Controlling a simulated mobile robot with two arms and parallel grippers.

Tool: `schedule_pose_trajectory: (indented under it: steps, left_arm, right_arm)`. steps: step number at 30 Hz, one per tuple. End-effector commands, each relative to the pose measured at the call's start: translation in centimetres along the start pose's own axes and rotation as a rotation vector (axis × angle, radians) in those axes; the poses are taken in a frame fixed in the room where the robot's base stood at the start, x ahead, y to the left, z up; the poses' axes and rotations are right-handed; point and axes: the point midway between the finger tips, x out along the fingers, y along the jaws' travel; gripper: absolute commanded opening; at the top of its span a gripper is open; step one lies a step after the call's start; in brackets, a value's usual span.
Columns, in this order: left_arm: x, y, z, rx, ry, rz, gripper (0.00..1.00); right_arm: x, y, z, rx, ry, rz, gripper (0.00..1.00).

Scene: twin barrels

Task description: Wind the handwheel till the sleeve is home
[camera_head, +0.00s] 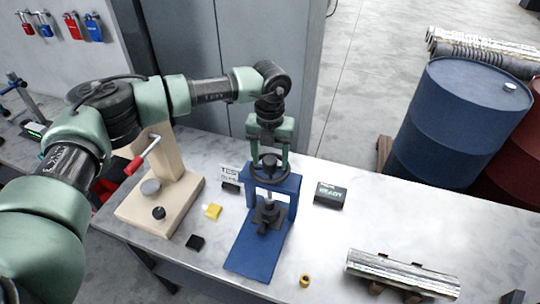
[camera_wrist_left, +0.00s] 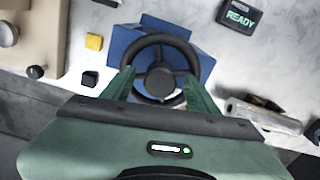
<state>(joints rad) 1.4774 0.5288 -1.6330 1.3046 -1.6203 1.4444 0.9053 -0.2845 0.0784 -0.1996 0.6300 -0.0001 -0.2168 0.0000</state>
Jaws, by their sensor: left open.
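The dark handwheel (camera_head: 269,170) sits on top of a blue press frame (camera_head: 252,246) that stands on the marble table. In the left wrist view the handwheel (camera_wrist_left: 160,53) shows its rim, spokes and round hub. My left gripper (camera_head: 270,160) points down over the wheel with its green fingers apart. In the left wrist view the gripper (camera_wrist_left: 160,85) has one finger at each side of the wheel; I cannot tell whether they touch it. Below the wheel a dark screw and clamp part (camera_head: 266,213) show inside the frame; I cannot tell which part is the sleeve. My right gripper is not in view.
A beige stand with a red-handled lever (camera_head: 160,205) is left of the press. A small display reading READY (camera_head: 329,195) is to the right. Yellow (camera_head: 212,211) and black (camera_head: 195,242) blocks, a brass ring (camera_head: 305,281) and a metal cylinder (camera_head: 400,272) lie nearby. Barrels (camera_head: 455,125) stand behind.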

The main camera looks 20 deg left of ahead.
Motion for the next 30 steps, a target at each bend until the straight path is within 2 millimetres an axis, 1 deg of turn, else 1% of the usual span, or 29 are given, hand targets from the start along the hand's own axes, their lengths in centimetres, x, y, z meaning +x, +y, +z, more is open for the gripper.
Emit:
schedule_pose_trajectory:
  steps: [2,3,5,6,8,9,14,20,26,30]
  left_arm:
    - [0.0,0.0,0.0,0.0,0.0,0.0,0.59]
    - [0.0,0.0,0.0,0.0,0.0,0.0,0.48]
    - [0.0,0.0,0.0,0.0,0.0,0.0,0.32]
    - [0.0,0.0,0.0,0.0,0.0,0.0,0.2]
    - [0.0,0.0,0.0,0.0,0.0,0.0,0.04]
    - [0.0,0.0,0.0,0.0,0.0,0.0,0.0]
    - [0.1,0.0,0.0,0.007,-0.001,0.0,0.0]
    - [0.3,0.0,0.1,0.063,-0.002,0.001,0.0]
    - [0.5,0.0,0.1,0.192,-0.004,0.0,0.0]
    - [0.6,0.0,0.1,0.316,-0.005,0.0,0.0]
  right_arm:
    - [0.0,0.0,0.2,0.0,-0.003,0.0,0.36]
    - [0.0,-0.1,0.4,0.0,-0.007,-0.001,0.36]
    - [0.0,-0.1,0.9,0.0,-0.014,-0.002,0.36]
    - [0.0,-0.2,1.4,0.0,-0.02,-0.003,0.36]
    - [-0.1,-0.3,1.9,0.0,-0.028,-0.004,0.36]
    - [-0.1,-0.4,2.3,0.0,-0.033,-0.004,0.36]
    - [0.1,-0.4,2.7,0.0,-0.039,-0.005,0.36]
    - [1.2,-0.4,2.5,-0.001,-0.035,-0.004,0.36]
    - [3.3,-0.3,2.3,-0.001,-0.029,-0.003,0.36]
    - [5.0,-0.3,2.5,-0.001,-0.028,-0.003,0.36]
